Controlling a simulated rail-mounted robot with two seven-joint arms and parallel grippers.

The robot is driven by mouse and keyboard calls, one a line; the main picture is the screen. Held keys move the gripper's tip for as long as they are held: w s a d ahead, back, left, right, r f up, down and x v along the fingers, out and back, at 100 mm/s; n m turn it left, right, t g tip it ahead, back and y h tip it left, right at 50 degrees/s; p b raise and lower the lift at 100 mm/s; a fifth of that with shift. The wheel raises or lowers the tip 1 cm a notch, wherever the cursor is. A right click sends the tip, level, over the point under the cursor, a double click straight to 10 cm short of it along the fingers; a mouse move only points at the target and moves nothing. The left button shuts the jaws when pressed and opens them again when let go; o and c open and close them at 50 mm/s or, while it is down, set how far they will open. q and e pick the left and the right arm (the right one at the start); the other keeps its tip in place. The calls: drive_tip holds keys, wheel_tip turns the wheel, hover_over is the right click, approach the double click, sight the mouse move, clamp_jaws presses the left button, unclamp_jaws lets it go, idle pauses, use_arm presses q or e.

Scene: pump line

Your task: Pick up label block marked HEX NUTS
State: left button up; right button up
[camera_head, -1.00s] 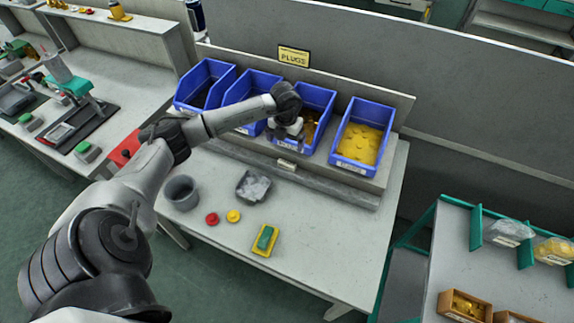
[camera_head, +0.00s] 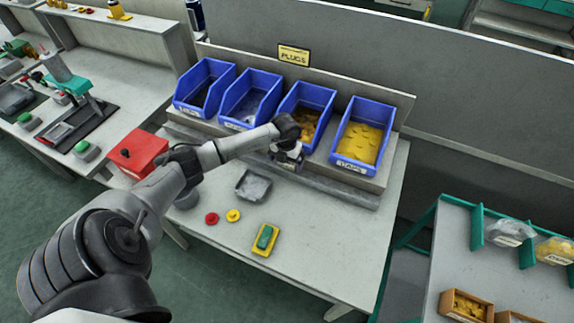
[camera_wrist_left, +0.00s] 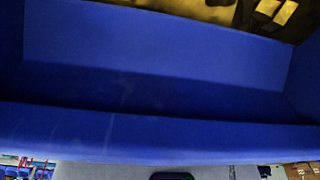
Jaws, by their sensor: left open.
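My left gripper (camera_head: 287,157) is open at the front of the third blue bin (camera_head: 309,92), just above the grey ledge. A small pale label block that showed on this ledge earlier is now hidden behind the gripper, so I cannot read its marking or see whether the fingers touch it. The left wrist view is filled by a blue bin wall (camera_wrist_left: 150,55), with brass-coloured parts (camera_wrist_left: 200,10) at the top edge. The fingertips do not show there. My right gripper is not in view.
Other blue bins stand in the row, the rightmost with yellow parts (camera_head: 360,143). A sign (camera_head: 294,55) reads PLUGS. On the bench are a grey tray (camera_head: 253,186), red (camera_head: 211,218) and yellow (camera_head: 233,215) buttons and a yellow-green button box (camera_head: 265,240). The bench's right side is clear.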

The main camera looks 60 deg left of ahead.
use_arm(q)
drive_tip(key=shift+f, duration=0.5)
drive_tip(key=shift+c, duration=0.2)
drive_tip(key=c, duration=0.9)
